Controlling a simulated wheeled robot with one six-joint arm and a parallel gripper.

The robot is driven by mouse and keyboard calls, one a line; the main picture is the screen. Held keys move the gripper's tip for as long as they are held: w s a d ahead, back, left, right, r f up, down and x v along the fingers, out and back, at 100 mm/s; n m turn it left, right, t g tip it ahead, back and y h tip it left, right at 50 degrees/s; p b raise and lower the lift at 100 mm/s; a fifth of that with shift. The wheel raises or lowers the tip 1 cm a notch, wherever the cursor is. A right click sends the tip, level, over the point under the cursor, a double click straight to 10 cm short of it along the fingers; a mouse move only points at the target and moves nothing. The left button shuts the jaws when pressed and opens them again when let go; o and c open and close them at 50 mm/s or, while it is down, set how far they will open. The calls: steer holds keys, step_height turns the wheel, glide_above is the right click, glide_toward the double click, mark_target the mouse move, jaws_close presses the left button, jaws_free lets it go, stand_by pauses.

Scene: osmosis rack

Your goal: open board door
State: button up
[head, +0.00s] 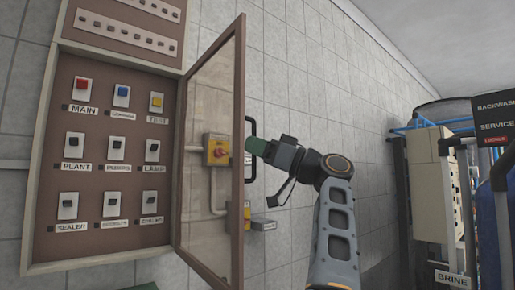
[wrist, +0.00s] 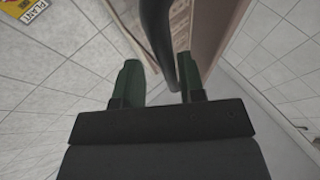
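The board (head: 52,150) on the wall at the left carries several labelled switches. Its glazed door (head: 238,100), with a brown frame, is swung wide open and stands out from the board. A black bar handle (head: 252,126) is on the door's outer side. My gripper (head: 256,147) is at this handle. In the wrist view the green fingers of my gripper (wrist: 160,80) stand apart, with the dark handle (wrist: 158,35) running between them. Narrow gaps show beside the handle, so the fingers do not look closed on it. The door's edge (wrist: 212,35) is just beyond.
A yellow box with a red rotary switch (head: 217,150) shows on the wall through the door glass. Grey conduit and small boxes (head: 264,224) are lower on the wall. A rack with a beige cabinet (head: 428,185) and blue pipes stands at the right. Bare tiled wall lies between.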

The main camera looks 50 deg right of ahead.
steer(key=shift+s, duration=0.1)
steer(key=b+v, duration=0.2)
steer(key=v, duration=1.1)
steer(key=shift+s+f, duration=0.2)
steer(key=shift+s, duration=0.05)
steer(key=shift+d, duration=0.1)
